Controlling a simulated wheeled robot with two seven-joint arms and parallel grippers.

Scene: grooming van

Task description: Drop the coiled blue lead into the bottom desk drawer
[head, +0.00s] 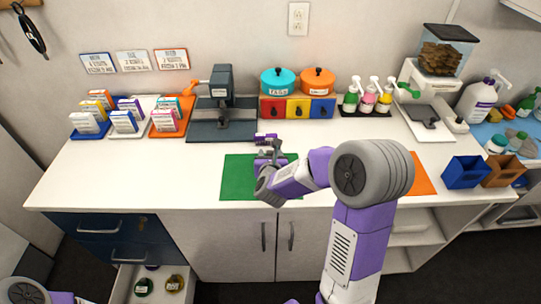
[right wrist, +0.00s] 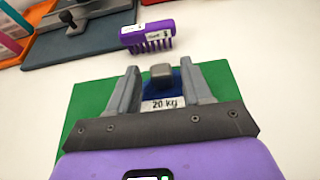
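A blue item (right wrist: 186,88) with a white "20 kg" label and a grey block on top, likely the coiled blue lead, lies over the green mat (head: 236,178). In the head view my right arm mostly hides it. My right gripper (right wrist: 160,88) is over it, its two grey fingers apart on either side, with gaps between them and the grey block. The right gripper (head: 268,158) also shows in the head view. The bottom desk drawer (head: 122,284) is pulled open at lower left, with a green coil and a brown coil inside. My left gripper is out of view.
A purple brush (right wrist: 148,37) lies just beyond the mat. A dark grey stand (head: 221,125) is behind it to the left. The blue upper drawer (head: 112,226) is shut. Blue and brown boxes stand at the right. The counter's left front is clear.

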